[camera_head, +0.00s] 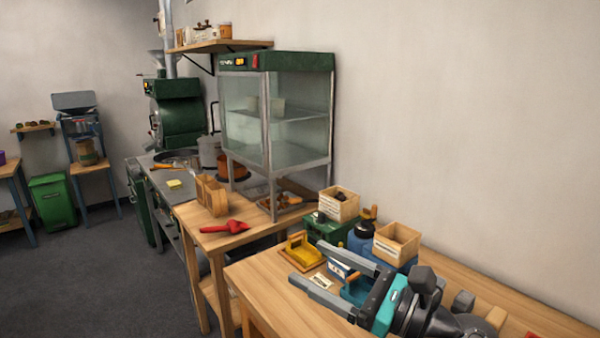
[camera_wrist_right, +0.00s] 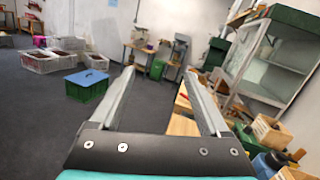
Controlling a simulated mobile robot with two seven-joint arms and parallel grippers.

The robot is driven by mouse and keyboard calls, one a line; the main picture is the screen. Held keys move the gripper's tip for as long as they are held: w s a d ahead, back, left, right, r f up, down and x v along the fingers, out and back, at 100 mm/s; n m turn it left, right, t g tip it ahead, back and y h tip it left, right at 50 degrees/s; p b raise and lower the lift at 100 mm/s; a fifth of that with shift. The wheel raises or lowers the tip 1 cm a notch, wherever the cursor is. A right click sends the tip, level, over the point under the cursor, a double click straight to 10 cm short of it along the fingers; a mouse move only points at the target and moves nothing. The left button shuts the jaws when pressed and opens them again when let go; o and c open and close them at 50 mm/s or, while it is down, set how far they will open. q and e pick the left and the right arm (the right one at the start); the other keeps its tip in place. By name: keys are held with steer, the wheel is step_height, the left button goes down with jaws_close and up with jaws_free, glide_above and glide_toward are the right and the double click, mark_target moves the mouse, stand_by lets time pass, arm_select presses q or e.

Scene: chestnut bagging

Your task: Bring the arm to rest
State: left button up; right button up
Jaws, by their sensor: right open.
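My right gripper (camera_head: 328,278) reaches in from the lower right over the near wooden table (camera_head: 262,282) in the head view. Its two long grey fingers are spread apart with nothing between them. In the right wrist view the open fingers (camera_wrist_right: 160,85) point out over the room and its floor. The fingers cover part of the small items on the table behind them. My left gripper does not show in either view.
Two small wooden boxes (camera_head: 396,244), a yellow-handled tool (camera_head: 301,250) and a green box (camera_head: 328,229) crowd the table by the gripper. A glass cabinet (camera_head: 275,120) stands behind. A red tool (camera_head: 225,227) lies on the farther table. The floor (camera_head: 90,285) at left is clear.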

steer(key=w+d+r+m+t+h, duration=0.1)
steer(key=d+m+t+h, duration=0.35)
steer(key=m, duration=0.65)
steer(key=d+r+m+t+h, duration=0.1)
steer(key=d+m+t+h, duration=0.4)
steer(key=m, duration=0.5)
steer(key=s+d+f+m+g+h, duration=0.2)
steer(key=d+f+m+h, duration=0.2)
steer(key=f+m, duration=0.35)
steer(key=s+d+f+m+g+h, duration=0.25)
steer(key=f+m+h, duration=0.3)
steer(key=m, duration=0.35)
steer(key=s+a+f+m+g+y, duration=0.3)
steer(key=s+f+m+g, duration=0.8)
steer(key=s+f, duration=0.75)
steer(key=s+f+n+g+b, duration=0.1)
steer(key=s+f+b, duration=0.15)
steer(key=f, duration=1.05)
steer(key=s+f+n+g+b, duration=0.1)
steer(key=f+g+b, duration=0.15)
steer(key=f, duration=1.05)
steer(key=s+d+f+b, duration=0.2)
steer(key=s+f+b, duration=0.3)
steer(key=s+f, duration=1)
step_height(320, 180, down, 2)
steer(key=shift+d+f, duration=0.1)
steer(key=shift+d, duration=0.25)
steer(key=shift+w, duration=0.1)
